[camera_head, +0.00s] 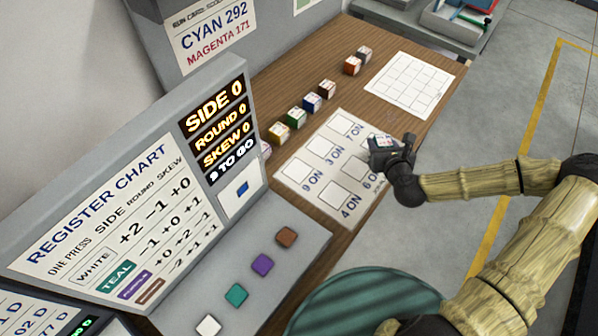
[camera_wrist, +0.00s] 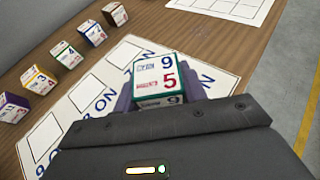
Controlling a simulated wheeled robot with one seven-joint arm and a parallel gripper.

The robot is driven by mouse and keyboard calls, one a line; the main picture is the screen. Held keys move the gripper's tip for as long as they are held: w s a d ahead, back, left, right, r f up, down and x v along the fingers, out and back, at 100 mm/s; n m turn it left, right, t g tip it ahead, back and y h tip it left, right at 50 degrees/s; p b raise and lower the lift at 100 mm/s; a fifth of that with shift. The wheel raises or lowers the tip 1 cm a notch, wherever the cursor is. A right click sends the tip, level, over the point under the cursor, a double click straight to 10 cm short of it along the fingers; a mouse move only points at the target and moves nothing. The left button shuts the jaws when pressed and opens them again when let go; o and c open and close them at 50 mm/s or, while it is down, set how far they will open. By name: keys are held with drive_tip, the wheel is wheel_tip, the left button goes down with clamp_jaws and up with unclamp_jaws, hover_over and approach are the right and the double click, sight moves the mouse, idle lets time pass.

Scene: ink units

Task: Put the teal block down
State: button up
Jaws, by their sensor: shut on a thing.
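My gripper (camera_head: 392,154) is shut on the teal block (camera_wrist: 158,82), which has teal edges and white faces with a 9 and a red 5. In the wrist view the block sits between the two fingers, and its lower part is hidden by the gripper body. In the head view the block (camera_head: 382,143) is over the right side of the white mat (camera_head: 303,177) with printed squares and "ON" labels, near the 6. I cannot tell whether it touches the mat. The gripper hides some squares.
Several other blocks, such as a green-edged one (camera_head: 296,117) and a blue one (camera_head: 311,102), stand in a row left of the mat. A white grid sheet (camera_head: 411,84) lies empty beyond. A console with coloured buttons (camera_head: 262,265) and a chart board (camera_head: 115,225) stand at front left.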

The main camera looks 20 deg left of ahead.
drive_tip(key=s+a+r+n+g+y, duration=0.1)
drive_tip(key=a, duration=0.3)
drive_tip(key=s+a+r+n+g+y+b, duration=0.1)
drive_tip(key=s+a+n+y, duration=0.1)
drive_tip(key=a, duration=0.2)
drive_tip(key=s+a+r+n+g+y+b, duration=0.1)
drive_tip(key=s+a+n+g, duration=0.1)
drive_tip(key=a, duration=0.2)
drive_tip(key=shift+s+a+r+y, duration=0.1)
drive_tip(key=shift+s+a+y, duration=0.2)
drive_tip(key=shift+a, duration=0.1)
drive_tip(key=s+a+r+n+g+y+b, duration=0.1)
drive_tip(key=s+a+r+n+g+y, duration=0.1)
drive_tip(key=s+a, duration=0.5)
drive_tip(key=r+n+g, duration=0.1)
drive_tip(key=n+g, duration=0.1)
drive_tip(key=shift+s+a+g, duration=0.2)
drive_tip(key=shift+a+g, duration=0.05)
drive_tip(key=shift+g, duration=0.05)
drive_tip(key=shift+s, duration=0.1)
hover_over(297, 170)
drive_tip(key=shift+a+f, duration=0.1)
drive_tip(key=shift+f, duration=3)
drive_tip(key=shift+f+b, duration=0.3)
drive_tip(key=shift+f, duration=1.6)
drive_tip(key=shift+f, duration=0.1)
